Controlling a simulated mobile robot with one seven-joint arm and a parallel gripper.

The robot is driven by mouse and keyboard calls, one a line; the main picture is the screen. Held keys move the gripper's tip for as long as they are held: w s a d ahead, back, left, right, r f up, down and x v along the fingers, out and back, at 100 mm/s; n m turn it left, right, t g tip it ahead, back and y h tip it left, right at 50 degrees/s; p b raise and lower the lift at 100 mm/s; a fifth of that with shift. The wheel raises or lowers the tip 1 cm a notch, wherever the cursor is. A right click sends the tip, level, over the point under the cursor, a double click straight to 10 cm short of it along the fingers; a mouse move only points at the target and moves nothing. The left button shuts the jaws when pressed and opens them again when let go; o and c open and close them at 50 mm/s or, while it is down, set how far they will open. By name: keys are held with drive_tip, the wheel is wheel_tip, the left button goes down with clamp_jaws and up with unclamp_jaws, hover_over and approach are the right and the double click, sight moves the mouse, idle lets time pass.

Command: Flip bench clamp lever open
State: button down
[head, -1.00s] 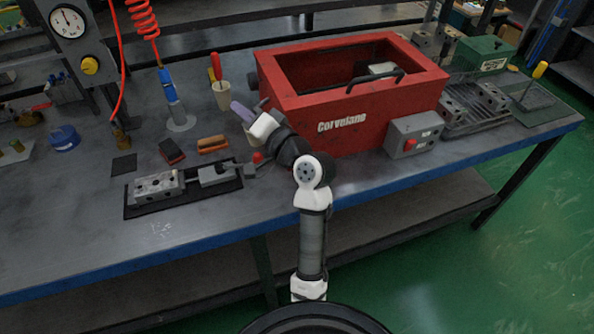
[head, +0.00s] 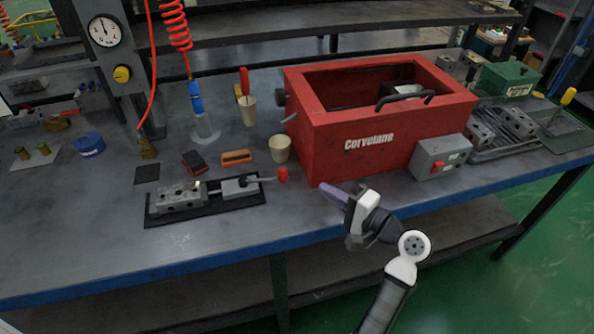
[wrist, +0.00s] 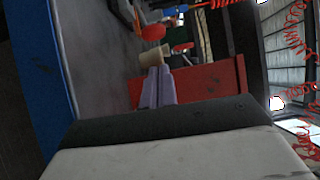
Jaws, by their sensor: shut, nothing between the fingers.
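The bench clamp (head: 238,186) is a grey metal clamp on a black base plate (head: 205,210), beside a drilled valve block (head: 178,197). Its lever points right, lying low, and ends in a red knob (head: 283,174). My gripper (head: 332,190) has pale purple fingers that are shut and empty. It is right of the red knob, apart from it, near the bench's front edge. In the wrist view the shut fingers (wrist: 158,84) point toward a beige cup, with the red knob (wrist: 153,32) beyond their tips.
A red Corvelane box (head: 350,140) stands right behind my gripper, with a grey switch box (head: 440,157) beside it. A beige cup (head: 280,149) stands behind the knob. Orange (head: 237,157) and dark red (head: 194,161) pieces lie behind the clamp. The bench front is clear.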

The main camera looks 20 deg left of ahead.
drive_tip(key=p+x, duration=0.3)
drive_tip(key=x, duration=0.7)
drive_tip(key=shift+a, duration=0.1)
